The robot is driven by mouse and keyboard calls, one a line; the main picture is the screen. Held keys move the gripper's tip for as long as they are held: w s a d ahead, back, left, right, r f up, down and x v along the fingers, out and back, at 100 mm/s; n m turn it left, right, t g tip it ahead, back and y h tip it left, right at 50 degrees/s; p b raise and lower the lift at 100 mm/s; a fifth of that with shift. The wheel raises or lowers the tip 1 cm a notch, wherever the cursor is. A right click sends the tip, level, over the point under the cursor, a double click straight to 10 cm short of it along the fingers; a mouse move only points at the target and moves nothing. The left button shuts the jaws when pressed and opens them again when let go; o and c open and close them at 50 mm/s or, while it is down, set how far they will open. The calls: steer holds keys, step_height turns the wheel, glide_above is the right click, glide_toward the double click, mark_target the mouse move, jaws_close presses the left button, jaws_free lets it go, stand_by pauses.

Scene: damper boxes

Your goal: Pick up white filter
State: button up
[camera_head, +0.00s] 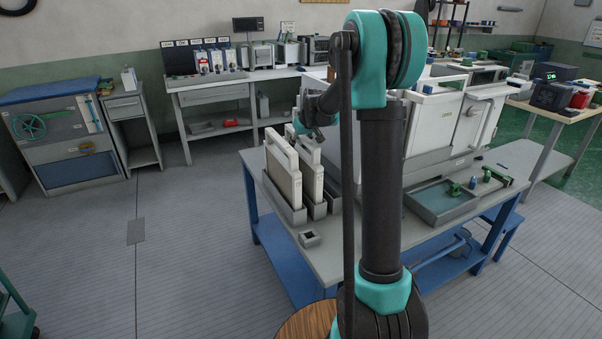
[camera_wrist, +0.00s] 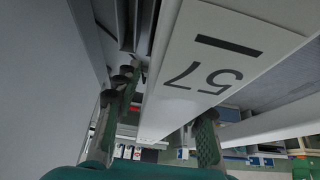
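Two white-framed filters stand upright side by side in grey slotted holders on the workbench in the head view: a left one (camera_head: 283,178) with a tan face, and a right one (camera_head: 312,182) close beside it. My gripper (camera_head: 300,125) is at their upper ends, partly hidden behind the frames and my arm. In the wrist view, a white filter (camera_wrist: 205,70) marked "57" lies between the green-padded fingers of my gripper (camera_wrist: 158,133). The fingers are spread, with a gap visible on the left side. I cannot tell which head-view filter this is.
A large white machine (camera_head: 435,125) stands behind. The floor at left is clear.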

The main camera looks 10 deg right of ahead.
jaws_close()
steer(key=shift+r, duration=0.1)
stand_by(0.3)
